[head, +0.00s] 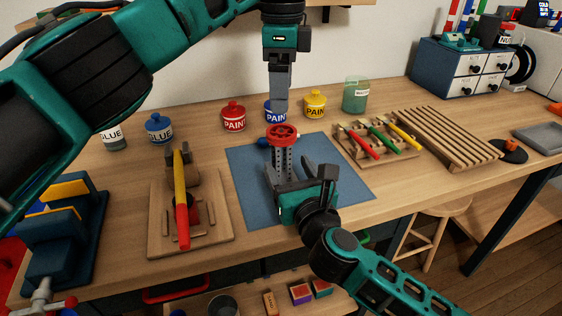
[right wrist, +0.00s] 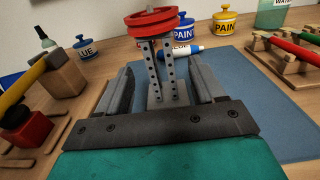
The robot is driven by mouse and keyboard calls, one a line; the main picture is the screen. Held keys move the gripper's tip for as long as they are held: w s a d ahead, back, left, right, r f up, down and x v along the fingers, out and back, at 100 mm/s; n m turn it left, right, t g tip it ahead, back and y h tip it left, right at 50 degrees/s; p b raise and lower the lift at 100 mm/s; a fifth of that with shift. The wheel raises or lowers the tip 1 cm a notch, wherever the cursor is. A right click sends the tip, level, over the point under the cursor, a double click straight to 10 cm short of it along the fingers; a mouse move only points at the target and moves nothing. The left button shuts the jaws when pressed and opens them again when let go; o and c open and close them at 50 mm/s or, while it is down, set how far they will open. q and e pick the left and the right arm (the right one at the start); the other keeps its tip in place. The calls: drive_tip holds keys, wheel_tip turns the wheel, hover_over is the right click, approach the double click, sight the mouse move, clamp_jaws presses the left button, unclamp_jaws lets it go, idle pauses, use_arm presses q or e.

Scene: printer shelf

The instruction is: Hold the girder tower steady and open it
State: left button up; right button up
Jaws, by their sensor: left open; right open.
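The girder tower (head: 283,160) stands upright on the blue mat (head: 248,195), with grey perforated girders and a red wheel (head: 282,133) on top. In the right wrist view the tower (right wrist: 161,75) rises beyond the fingers, with its red wheel (right wrist: 152,23) at the top. My right gripper (head: 290,172) is open, low in front of the tower, one finger on each side in the picture; I cannot tell whether they touch it. My left gripper (head: 280,100) points down above the red wheel; it is open, though its fingers overlap in this view.
Paint pots in red (head: 233,117), blue (head: 270,112) and yellow (head: 315,104) stand behind the mat. A wooden stand with a yellow-and-red tool (head: 181,205) is at left, a rack of screwdrivers (head: 375,145) at right. A blue-tipped marker (right wrist: 190,50) lies behind the tower.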

sight(279, 149)
drive_tip(key=x, duration=0.7)
drive_tip(key=shift+w, duration=0.15)
drive_tip(key=shift+c, duration=0.4)
clamp_jaws()
